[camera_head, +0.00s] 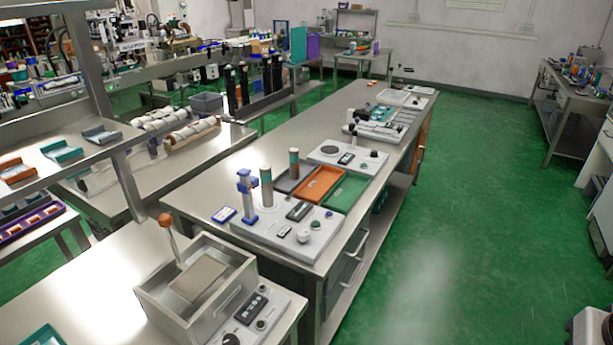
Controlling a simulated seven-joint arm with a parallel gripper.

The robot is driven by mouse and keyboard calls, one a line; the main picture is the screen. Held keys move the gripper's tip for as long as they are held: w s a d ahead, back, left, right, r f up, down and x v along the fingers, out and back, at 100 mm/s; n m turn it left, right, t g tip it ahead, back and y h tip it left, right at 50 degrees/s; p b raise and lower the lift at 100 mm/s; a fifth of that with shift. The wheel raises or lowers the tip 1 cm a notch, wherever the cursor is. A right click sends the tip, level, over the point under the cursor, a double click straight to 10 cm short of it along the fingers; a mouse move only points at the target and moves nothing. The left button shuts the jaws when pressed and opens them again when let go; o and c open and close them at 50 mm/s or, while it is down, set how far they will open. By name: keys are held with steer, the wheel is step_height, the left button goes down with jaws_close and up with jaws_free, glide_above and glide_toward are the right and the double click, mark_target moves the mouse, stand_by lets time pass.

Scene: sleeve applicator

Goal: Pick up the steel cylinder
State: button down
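An upright metallic grey cylinder (266,188), which looks like the steel cylinder, stands on a pale grey device panel (287,240) on the long steel bench. Its top shows a greenish tint. A second upright cylinder (293,163) with teal and brownish bands stands behind it and to its right. A blue and grey upright fixture (247,193) stands just left of the grey cylinder. My gripper is not in view, and nothing is seen touching the cylinders.
A small blue-edged plate (224,214) lies left. A steel box unit (197,286) with an orange-knobbed lever stands in front.

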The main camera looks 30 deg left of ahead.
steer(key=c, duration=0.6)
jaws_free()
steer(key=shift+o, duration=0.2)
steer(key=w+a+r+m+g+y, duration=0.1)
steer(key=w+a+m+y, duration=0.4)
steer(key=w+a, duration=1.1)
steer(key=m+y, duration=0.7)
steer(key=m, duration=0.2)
glide_above(271, 189)
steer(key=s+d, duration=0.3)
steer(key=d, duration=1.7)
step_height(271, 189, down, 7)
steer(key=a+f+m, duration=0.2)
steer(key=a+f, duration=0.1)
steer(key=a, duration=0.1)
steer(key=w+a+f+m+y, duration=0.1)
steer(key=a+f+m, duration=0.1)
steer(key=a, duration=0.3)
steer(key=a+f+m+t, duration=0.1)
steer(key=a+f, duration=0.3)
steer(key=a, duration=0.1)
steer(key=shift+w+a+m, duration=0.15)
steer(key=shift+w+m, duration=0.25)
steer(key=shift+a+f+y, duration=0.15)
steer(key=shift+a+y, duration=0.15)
